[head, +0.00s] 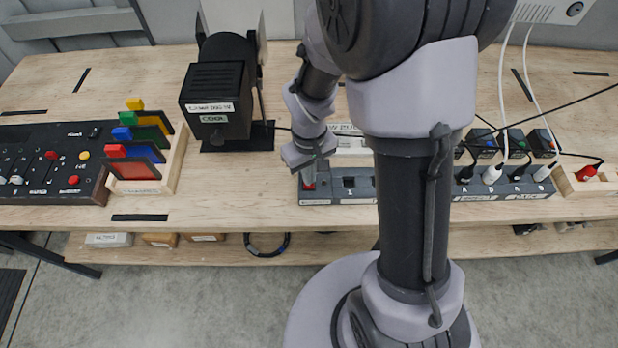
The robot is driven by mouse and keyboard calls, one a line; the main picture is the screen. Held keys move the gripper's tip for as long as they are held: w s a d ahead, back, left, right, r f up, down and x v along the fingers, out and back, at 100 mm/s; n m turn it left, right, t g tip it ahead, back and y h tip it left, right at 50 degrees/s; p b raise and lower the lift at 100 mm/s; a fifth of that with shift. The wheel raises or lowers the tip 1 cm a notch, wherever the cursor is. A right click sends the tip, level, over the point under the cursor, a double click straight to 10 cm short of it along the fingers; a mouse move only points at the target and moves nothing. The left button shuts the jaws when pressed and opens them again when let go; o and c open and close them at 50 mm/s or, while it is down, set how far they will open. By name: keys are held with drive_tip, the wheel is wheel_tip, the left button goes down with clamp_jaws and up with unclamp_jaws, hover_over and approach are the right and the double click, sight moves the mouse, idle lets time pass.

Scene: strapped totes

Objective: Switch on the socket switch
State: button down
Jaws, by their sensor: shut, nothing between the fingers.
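A long dark grey socket strip (340,191) lies across the workbench, partly hidden behind my arm. A small red switch (309,184) shows at its left end. My gripper (308,172) is shut and empty, pointing down right above this red switch and covering part of it. I cannot tell whether the gripper touches the switch or which way the switch is set. An empty-looking socket (349,182) is just to the right. Black and white plugs (491,174) sit in the strip's right part.
A black stage lamp (218,88) labelled COOL stands left of my gripper. Further left are colour filters (138,150) in a wooden rack and a control desk (50,165).

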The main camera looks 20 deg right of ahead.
drive_tip(key=shift+f+b, duration=0.8)
drive_tip(key=shift+f, duration=0.1)
idle(0.8)
wheel_tip(320, 180, up, 7)
drive_tip(key=p, duration=0.5)
drive_tip(key=shift+p, duration=0.35)
